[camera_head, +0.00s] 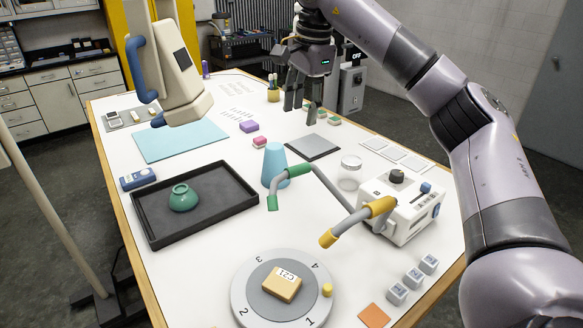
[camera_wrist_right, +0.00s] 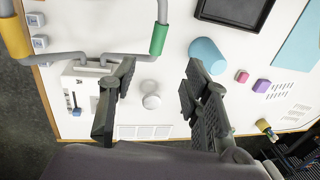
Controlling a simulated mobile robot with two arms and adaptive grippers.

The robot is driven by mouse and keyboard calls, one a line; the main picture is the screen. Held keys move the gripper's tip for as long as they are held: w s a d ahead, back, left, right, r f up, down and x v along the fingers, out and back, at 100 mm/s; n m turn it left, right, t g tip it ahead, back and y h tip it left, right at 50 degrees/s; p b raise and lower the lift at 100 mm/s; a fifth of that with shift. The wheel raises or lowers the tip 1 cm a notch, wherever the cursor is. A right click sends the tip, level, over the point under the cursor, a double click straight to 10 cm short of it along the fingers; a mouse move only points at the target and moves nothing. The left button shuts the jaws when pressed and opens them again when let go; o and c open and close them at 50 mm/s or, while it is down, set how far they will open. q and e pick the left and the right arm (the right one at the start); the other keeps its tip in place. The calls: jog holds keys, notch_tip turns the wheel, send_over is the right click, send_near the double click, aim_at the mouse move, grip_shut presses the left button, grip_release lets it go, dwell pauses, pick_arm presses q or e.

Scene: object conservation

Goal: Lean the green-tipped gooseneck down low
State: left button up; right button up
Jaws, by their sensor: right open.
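The green-tipped gooseneck (camera_head: 325,183) is a grey bent tube rising from a white box (camera_head: 408,215). It arches left past a green sleeve, and its green tip (camera_head: 272,203) hangs downward in front of a blue cone. A second gooseneck (camera_head: 352,219) has a yellow sleeve and yellow tip. My right gripper (camera_head: 302,108) is open and empty, above the table behind the goosenecks. In the right wrist view its fingers (camera_wrist_right: 160,105) are spread, with a green sleeve (camera_wrist_right: 158,40) beyond the gap. My left gripper is not in view.
The blue cone (camera_head: 275,163) stands close behind the green tip. A clear jar (camera_head: 350,172) stands behind the box. A black tray (camera_head: 150,228) with a green bowl lies left. A round turntable (camera_head: 245,300) with a tan block is in front. Grey cubes (camera_head: 412,277) stand at front right.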

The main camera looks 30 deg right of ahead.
aim_at(294, 167)
jog(key=w+f+p, duration=0.1)
jog(key=f, duration=0.4)
jog(key=w+f+p, duration=0.1)
jog(key=f+p, duration=0.1)
jog(key=f, duration=0.4)
jog(key=w+f+p, duration=0.1)
jog(key=f, duration=0.5)
jog(key=shift+a, duration=0.1)
jog(key=shift+c, duration=0.6)
grip_shut()
